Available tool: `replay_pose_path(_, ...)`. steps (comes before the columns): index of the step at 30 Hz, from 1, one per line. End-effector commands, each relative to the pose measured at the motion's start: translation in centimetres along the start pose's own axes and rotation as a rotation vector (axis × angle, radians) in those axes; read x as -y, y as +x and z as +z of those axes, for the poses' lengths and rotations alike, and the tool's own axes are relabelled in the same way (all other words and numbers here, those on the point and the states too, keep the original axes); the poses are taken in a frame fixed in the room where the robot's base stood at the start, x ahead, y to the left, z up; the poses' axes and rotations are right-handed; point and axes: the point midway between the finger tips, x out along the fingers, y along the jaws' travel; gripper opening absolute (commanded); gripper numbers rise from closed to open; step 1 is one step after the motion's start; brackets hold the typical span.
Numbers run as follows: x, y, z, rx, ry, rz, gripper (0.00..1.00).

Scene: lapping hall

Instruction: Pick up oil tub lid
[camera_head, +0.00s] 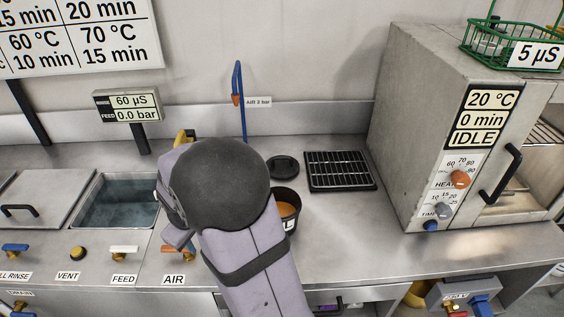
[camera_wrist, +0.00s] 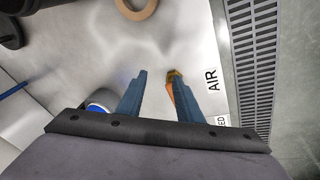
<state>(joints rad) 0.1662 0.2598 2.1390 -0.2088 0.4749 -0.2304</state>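The black round oil tub lid (camera_head: 283,166) lies flat on the steel counter, just right of my arm. The open black tub (camera_head: 291,222) with orange contents stands in front of it, partly hidden by my arm. In the head view my arm hides my gripper. In the wrist view my gripper (camera_wrist: 160,80) has its two blue fingers apart with nothing held between them, above the counter near the AIR label. A dark object is cut off at that view's top left corner; I cannot tell if it is the lid or the tub.
A black slotted tray (camera_head: 340,187) lies right of the lid, and the grey oven (camera_head: 422,120) stands beyond it. A water-filled basin (camera_head: 118,203) is at left. A tan ring (camera_wrist: 137,9) shows in the wrist view.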

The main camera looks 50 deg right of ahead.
Motion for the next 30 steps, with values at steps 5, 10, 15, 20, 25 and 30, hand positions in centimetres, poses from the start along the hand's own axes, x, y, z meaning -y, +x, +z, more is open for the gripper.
replay_pose_path(5,-8.6,1.8,-2.9,0.035,-0.129,0.102,0.33)
replay_pose_path(10,-18.2,3.3,-3.8,0.107,-0.264,0.215,0.33)
replay_pose_path(15,-27.3,4.2,-2.6,0.207,-0.378,0.317,0.33)
replay_pose_path(20,-33.5,4.4,-0.8,0.297,-0.449,0.385,0.33)
replay_pose_path(25,-37.0,4.3,0.7,0.356,-0.488,0.421,0.33)
replay_pose_path(30,-37.9,4.2,1.1,0.373,-0.498,0.429,0.33)
